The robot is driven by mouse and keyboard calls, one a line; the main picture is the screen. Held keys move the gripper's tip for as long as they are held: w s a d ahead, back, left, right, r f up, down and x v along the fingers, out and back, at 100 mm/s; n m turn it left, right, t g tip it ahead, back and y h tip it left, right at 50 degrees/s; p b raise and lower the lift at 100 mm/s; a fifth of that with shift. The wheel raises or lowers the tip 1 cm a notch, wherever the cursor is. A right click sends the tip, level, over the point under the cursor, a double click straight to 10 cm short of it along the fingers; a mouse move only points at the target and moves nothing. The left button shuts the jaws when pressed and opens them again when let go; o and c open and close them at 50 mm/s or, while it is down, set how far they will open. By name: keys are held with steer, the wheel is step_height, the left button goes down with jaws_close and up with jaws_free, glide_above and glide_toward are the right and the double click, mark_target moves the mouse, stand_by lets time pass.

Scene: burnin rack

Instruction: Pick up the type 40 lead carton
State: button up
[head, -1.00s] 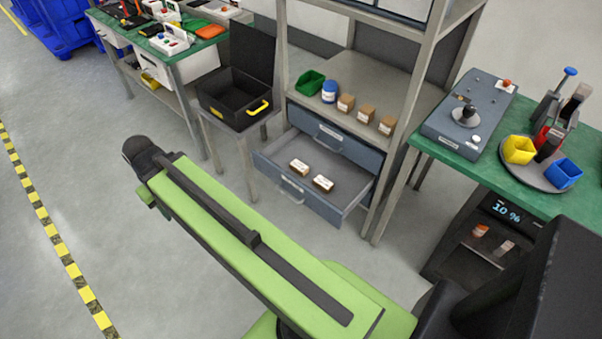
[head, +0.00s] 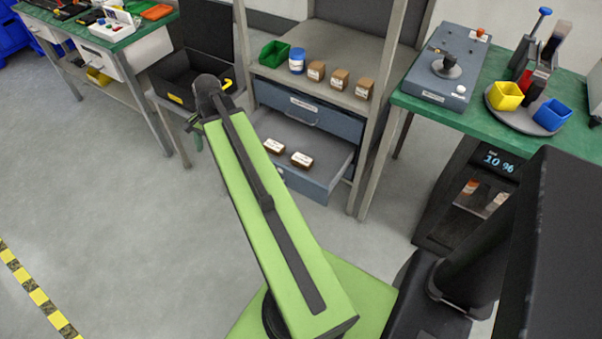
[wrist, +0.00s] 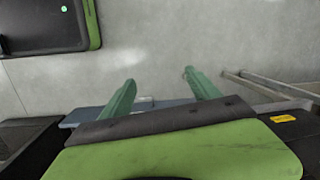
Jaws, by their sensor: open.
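Two small brown cartons with white label tops, the left one (head: 273,146) and the right one (head: 302,159), lie in the open drawer (head: 322,182) of the rack in the head view. Three brown cartons (head: 339,80) stand on the shelf above. Their labels are too small to read, so I cannot tell which is type 40. My gripper (wrist: 160,76) is open and empty in the wrist view, its two green fingers apart over grey floor. In the head view my arm's end is left of the open drawer, and the gripper is mostly hidden. No carton shows in the wrist view.
A green bin (head: 273,53) and a blue-white jar (head: 297,61) stand on the shelf. A black open case (head: 170,98) is left of the rack. A green-topped bench (head: 408,101) with a control box (head: 447,68) is at right. Floor at left is clear.

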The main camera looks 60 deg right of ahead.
steer(key=s+d+f+m+t+b, duration=0.1)
steer(key=s+d+f+m+b, duration=0.3)
steer(key=d, duration=0.4)
steer(key=s+d+f+m+b, duration=0.1)
steer(key=s+d+f+m, duration=0.35)
steer(key=d, duration=0.35)
steer(key=m+t+h+b, duration=0.15)
steer(key=m+b, duration=0.45)
steer(key=m, duration=0.6)
glide_toward(306, 161)
steer(key=shift+t, duration=0.25)
steer(key=b+x, duration=0.5)
steer(key=b, duration=0.3)
steer(key=b+x, duration=0.5)
steer(key=b, duration=0.3)
steer(key=shift+s+d+f, duration=0.1)
steer(key=shift+s+f, duration=0.05)
steer(key=shift+f, duration=0.15)
steer(key=shift+r, duration=0.2)
steer(key=shift+c, duration=0.3)
steer(key=c, duration=1.4)
